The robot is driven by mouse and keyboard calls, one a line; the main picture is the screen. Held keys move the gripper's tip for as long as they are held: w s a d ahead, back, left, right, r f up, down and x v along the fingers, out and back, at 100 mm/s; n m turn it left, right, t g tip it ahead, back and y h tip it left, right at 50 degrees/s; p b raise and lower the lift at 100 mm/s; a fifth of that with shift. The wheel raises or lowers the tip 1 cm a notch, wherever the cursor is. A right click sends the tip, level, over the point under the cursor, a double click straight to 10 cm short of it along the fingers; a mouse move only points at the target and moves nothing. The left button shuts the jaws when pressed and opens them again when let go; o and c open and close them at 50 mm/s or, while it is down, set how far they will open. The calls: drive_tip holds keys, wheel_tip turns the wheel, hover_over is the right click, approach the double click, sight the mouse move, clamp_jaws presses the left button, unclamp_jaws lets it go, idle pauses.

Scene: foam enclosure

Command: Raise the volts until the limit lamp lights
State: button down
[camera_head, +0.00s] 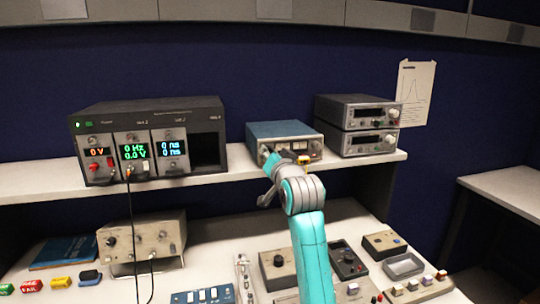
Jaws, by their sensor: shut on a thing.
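A blue-topped instrument (285,130) stands on the shelf. My gripper (268,160) is at the left part of its front, reached up from below. It is shut on a small part there, apparently a knob, which the fingers hide. A small yellow patch (303,160) shows beside my wrist; I cannot tell if it is a lamp or part of my arm. Small controls (314,148) show at the right of the front. I cannot make out a lit limit lamp or any labels. A large black rack unit (150,110) at left shows 0 V in orange.
Two stacked grey instruments (358,112) stand close at the right of the blue one. A black cable (131,215) hangs from the rack unit. Below are a beige instrument (142,240), several small boxes and a grey tray (404,266). The shelf edge (225,173) runs below the instruments.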

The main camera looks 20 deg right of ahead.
drive_tip(key=shift+m, duration=2.1)
drive_tip(key=c, duration=0.9)
unclamp_jaws()
drive_tip(key=shift+c, duration=0.2)
drive_tip(key=s, duration=1.2)
drive_tip(key=shift+f, duration=0.15)
drive_tip(key=shift+d, duration=0.1)
